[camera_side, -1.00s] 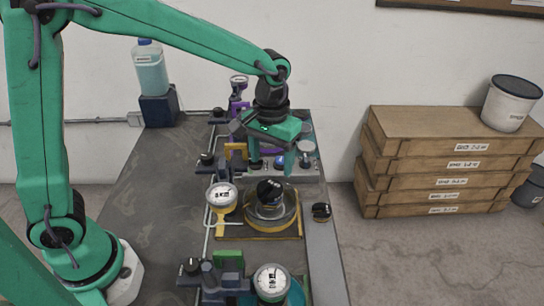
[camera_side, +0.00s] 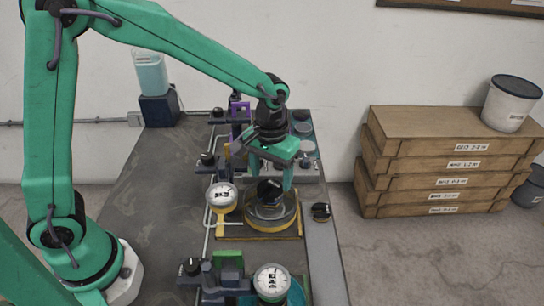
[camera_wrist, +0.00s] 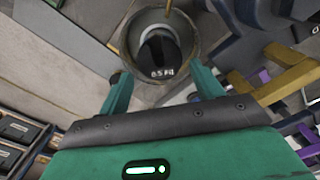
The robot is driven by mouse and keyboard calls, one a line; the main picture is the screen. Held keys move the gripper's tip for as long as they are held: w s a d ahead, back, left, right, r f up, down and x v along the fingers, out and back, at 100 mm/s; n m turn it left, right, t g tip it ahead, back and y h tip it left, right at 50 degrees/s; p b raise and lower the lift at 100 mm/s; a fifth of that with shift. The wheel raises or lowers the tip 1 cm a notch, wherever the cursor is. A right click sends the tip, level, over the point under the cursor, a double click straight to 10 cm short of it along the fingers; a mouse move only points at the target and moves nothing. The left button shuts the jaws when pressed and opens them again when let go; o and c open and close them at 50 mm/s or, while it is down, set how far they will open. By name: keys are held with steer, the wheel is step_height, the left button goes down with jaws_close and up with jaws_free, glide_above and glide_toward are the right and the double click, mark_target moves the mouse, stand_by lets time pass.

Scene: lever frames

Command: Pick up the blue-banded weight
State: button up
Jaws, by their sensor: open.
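My gripper (camera_side: 272,178) is open and points down, with its fingers above a dark, knob-like weight (camera_side: 270,190) on a yellow-edged round pan (camera_side: 262,224). The area behind my gripper is partly hidden.
A white gauge (camera_side: 222,195) on a yellow stand is left of the pan. Another gauge (camera_side: 271,282) stands in front. A bottle on a dark block (camera_side: 158,109) is at the back left. Stacked wooden crates (camera_side: 450,160) stand right of the table. The table's left side is clear.

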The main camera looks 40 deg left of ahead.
mark_target(271, 184)
steer(key=shift+f, duration=1.85)
steer(key=c, duration=1.1)
steer(key=shift+c, duration=0.2)
steer(key=shift+r, duration=0.1)
steer(key=shift+r, duration=0.65)
steer(key=r, duration=0.3)
steer(key=shift+s+d+r, duration=0.1)
steer(key=shift+s+d, duration=0.05)
steer(key=shift+d, duration=0.05)
steer(key=s+d+r, duration=0.6)
steer(key=s+d, duration=0.1)
steer(key=s, duration=0.1)
steer(key=shift+s+d+r, duration=0.2)
